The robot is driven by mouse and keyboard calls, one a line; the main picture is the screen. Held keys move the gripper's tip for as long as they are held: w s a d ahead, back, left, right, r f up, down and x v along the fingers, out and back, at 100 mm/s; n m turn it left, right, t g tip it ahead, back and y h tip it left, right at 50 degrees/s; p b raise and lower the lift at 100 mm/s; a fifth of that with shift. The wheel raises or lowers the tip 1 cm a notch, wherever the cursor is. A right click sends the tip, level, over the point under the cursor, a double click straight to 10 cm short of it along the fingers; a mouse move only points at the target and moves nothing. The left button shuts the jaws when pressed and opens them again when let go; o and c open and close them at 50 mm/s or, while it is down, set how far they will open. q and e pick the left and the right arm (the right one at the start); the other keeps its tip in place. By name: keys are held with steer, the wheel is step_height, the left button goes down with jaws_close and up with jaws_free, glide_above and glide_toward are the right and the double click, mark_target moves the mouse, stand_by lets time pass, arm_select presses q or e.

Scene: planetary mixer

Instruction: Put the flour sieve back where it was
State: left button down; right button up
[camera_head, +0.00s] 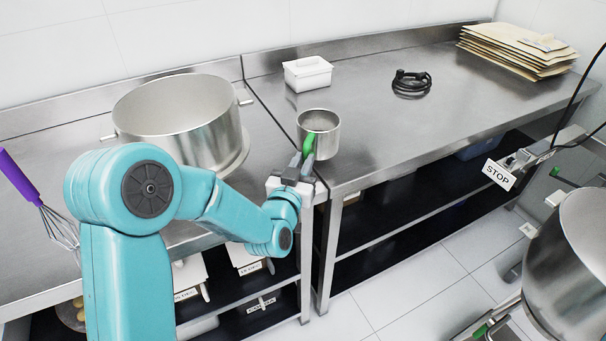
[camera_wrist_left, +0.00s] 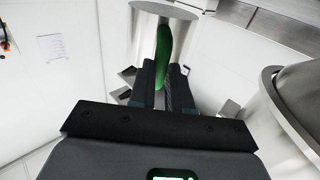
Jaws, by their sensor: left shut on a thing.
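The flour sieve (camera_head: 320,127) is a small metal cup with a green handle, at the front left corner of the right steel table. My left gripper (camera_head: 303,165) is shut on the green handle. In the left wrist view the sieve (camera_wrist_left: 148,38) is upside down in the picture beyond my left gripper (camera_wrist_left: 165,88), with the green handle between the fingers. I cannot tell whether the sieve's base touches the table. My right gripper is not in view.
A large steel bowl (camera_head: 190,125) stands on the left table. A white tub (camera_head: 307,74), a coiled black cable (camera_head: 411,82) and stacked paper sacks (camera_head: 515,50) are on the right table (camera_head: 400,125). A purple whisk (camera_head: 35,195) is at left. The right table's middle is clear.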

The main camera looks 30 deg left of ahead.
arm_select(q)
step_height(320, 180, down, 4)
steer(key=shift+w+r, duration=0.15)
steer(key=c, duration=1.1)
jaws_free()
